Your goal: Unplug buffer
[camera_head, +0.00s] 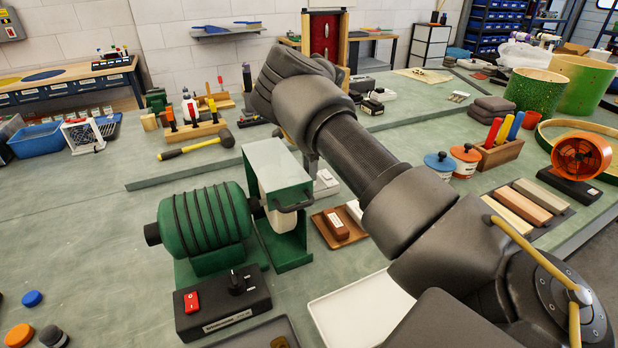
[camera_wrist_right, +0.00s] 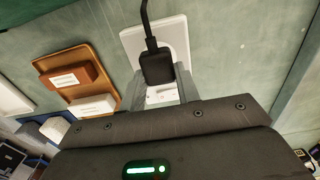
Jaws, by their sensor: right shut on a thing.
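The buffer (camera_head: 205,225) is a green ribbed motor with a hooded wheel on the right and a black switch box (camera_head: 222,303) in front. My right gripper (camera_head: 313,165) reaches down behind the hood, mostly hidden by my arm. In the right wrist view, my right gripper (camera_wrist_right: 160,92) is shut on the black plug (camera_wrist_right: 157,68), whose cord runs up. The plug lies over the white socket plate (camera_wrist_right: 176,36), which also shows in the head view (camera_head: 325,184). I cannot tell whether its prongs are seated. My left gripper is out of view.
A brown tray (camera_head: 318,222) with a reddish-brown bar (camera_head: 336,225) lies right of the buffer. A white tray (camera_head: 345,315) is in front of it. A hammer (camera_head: 195,144) lies behind the buffer.

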